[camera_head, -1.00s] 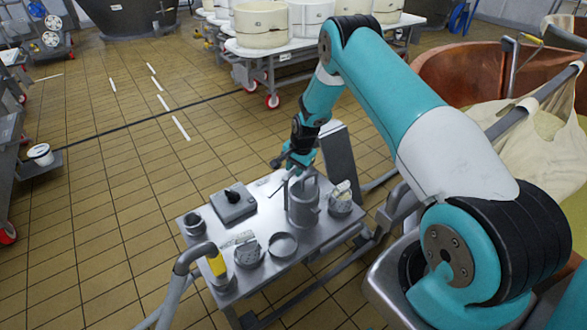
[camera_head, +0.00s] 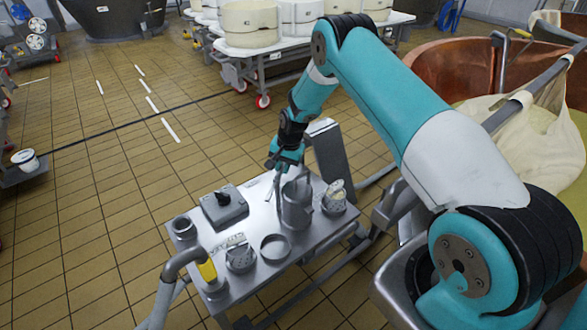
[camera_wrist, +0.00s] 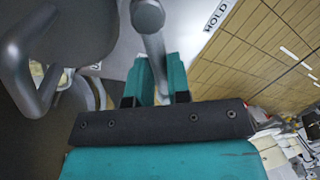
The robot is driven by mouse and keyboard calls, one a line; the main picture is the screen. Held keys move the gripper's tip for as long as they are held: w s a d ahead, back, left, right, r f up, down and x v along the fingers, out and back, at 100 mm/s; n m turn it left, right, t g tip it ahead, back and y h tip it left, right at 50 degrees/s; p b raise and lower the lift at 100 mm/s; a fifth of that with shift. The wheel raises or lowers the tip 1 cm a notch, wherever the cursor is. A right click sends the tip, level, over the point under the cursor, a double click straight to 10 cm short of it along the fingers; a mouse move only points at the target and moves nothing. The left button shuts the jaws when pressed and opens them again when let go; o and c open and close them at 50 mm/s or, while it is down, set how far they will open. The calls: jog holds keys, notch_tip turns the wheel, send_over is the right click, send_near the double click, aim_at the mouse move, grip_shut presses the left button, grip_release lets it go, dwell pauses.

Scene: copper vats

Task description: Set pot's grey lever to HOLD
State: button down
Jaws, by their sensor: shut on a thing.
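The grey metal pot (camera_head: 297,205) stands upright on the steel table (camera_head: 225,245), and part of it with its handle (camera_wrist: 30,70) shows at the left of the wrist view. The grey lever (camera_wrist: 152,42) is a round bar with a rounded end. It runs down between the two teal fingers of my gripper (camera_wrist: 156,82), which is shut on it. In the head view my gripper (camera_head: 284,160) is at the pot's back left side, and the lever is hard to make out there. A HOLD label (camera_wrist: 215,15) lies to the right of the lever in the wrist view.
A grey box with a black knob (camera_head: 224,206), a ring (camera_head: 275,247) and several small cups share the table. A copper vat (camera_head: 450,72) stands at right. Tiled floor is open at left.

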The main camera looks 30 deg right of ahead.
jog(key=shift+w+a+n+g+y+b, duration=0.15)
jog(key=shift+w+a+n+g+b, duration=0.4)
jog(key=shift+n, duration=1.3)
jog(key=shift+w+a+n+g+y+b, duration=0.15)
jog(key=shift+a+n+b, duration=0.7)
jog(key=shift+n, duration=0.95)
jog(key=shift+w+a+n+g+y+b, duration=0.1)
jog(key=shift+w+a+n+g+b, duration=0.2)
jog(key=shift+a+n+b, duration=1)
jog(key=shift+d+n+p, duration=0.5)
jog(key=shift+d+n, duration=0.1)
jog(key=shift+n, duration=0.05)
jog(key=c, duration=1.4)
grip_release()
jog(key=shift+o, duration=0.2)
jog(key=shift+r, duration=0.1)
jog(key=d+r+p, duration=0.1)
jog(key=d+r, duration=0.2)
jog(key=r, duration=1.4)
jog(key=shift+w+d, duration=0.15)
jog(key=shift+w, duration=0.1)
